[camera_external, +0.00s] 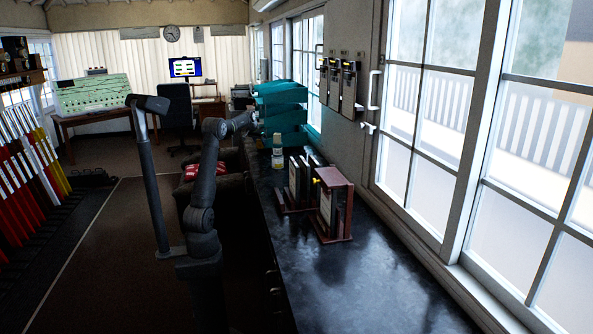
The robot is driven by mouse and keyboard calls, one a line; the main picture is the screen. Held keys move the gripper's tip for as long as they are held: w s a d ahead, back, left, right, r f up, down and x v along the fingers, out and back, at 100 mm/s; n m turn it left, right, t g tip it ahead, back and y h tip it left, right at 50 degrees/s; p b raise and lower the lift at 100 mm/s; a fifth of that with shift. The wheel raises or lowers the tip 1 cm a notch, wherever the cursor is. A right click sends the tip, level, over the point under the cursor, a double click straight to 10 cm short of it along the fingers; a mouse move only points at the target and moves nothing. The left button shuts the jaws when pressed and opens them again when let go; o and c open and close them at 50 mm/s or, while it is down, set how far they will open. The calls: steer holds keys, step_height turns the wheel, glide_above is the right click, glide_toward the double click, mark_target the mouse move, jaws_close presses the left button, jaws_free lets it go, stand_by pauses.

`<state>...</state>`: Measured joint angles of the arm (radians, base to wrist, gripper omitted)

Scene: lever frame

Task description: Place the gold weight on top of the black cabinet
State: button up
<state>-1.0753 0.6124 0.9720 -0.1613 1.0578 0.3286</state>
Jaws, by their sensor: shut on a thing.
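My arm rises beside the black-topped cabinet (350,285), which runs along the window wall. My gripper (254,121) is at the far part of the cabinet, in front of the teal stacked trays (282,112). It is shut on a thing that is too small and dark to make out. I cannot pick out the gold weight for sure in this view. A small bottle with a pale label (278,152) stands on the cabinet just below and right of my gripper. Whether the held thing touches the trays or the cabinet cannot be told.
A brown wooden-framed stand (334,207) and dark upright holders (299,182) stand mid-cabinet. The near cabinet top is clear. A grey post (150,180) stands left of my arm. A chair with a red patterned item (191,171) is beside the cabinet. Coloured levers (30,165) line the left.

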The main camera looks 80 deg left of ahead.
mark_target(260, 147)
step_height(260, 147, down, 7)
steer(key=shift+f, duration=0.2)
steer(key=shift+f, duration=0.1)
steer(key=o, duration=1.2)
steer(key=shift+f, duration=0.1)
steer(key=v, duration=1.2)
steer(key=x, duration=1.2)
steer(key=shift+r, duration=2)
